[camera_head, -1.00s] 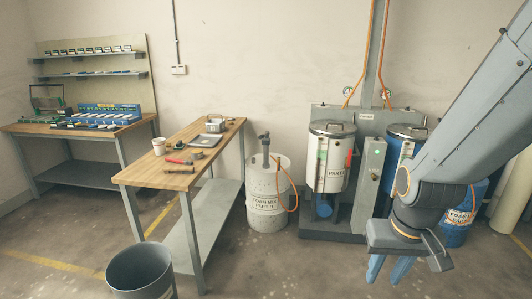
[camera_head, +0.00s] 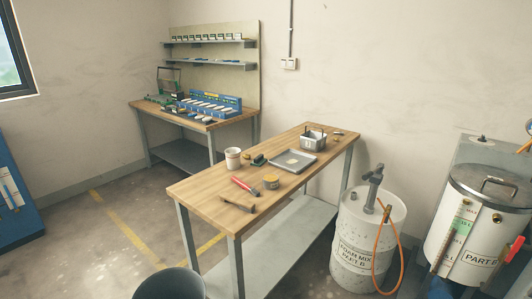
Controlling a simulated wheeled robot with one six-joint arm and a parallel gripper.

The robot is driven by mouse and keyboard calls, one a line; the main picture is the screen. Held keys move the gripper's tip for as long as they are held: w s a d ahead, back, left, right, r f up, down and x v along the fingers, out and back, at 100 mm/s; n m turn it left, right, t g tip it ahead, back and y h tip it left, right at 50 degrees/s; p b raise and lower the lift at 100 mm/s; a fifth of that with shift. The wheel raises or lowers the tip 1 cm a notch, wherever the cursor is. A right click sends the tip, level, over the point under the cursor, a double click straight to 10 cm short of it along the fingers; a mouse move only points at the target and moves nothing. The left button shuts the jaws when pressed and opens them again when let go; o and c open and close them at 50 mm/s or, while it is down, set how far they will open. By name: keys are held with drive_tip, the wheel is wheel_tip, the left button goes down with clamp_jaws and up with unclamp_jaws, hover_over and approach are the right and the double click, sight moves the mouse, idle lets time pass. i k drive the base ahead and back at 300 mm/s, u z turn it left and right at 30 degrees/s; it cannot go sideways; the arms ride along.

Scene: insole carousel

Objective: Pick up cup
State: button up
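A white cup (camera_head: 233,158) stands upright near the left edge of the wooden workbench (camera_head: 213,187). It has some small marking on its side, too small to read. Nothing touches the cup. My gripper is outside the present view, so its state does not show.
On the bench lie a red-handled tool (camera_head: 244,186), a hammer-like tool (camera_head: 239,204), a small tin (camera_head: 271,181), a grey tray (camera_head: 292,162) and a metal box (camera_head: 313,140). A dark bin (camera_head: 168,284) stands in front. A drum (camera_head: 366,246) stands right of the bench.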

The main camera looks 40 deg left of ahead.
sight(233, 155)
drive_tip(key=u, duration=0.25)
drive_tip(key=i, duration=1.65)
drive_tip(key=u, duration=1.2)
drive_tip(key=i, duration=1.1)
drive_tip(key=u, duration=1.3)
drive_tip(key=i, duration=0.5)
drive_tip(key=u, duration=0.2)
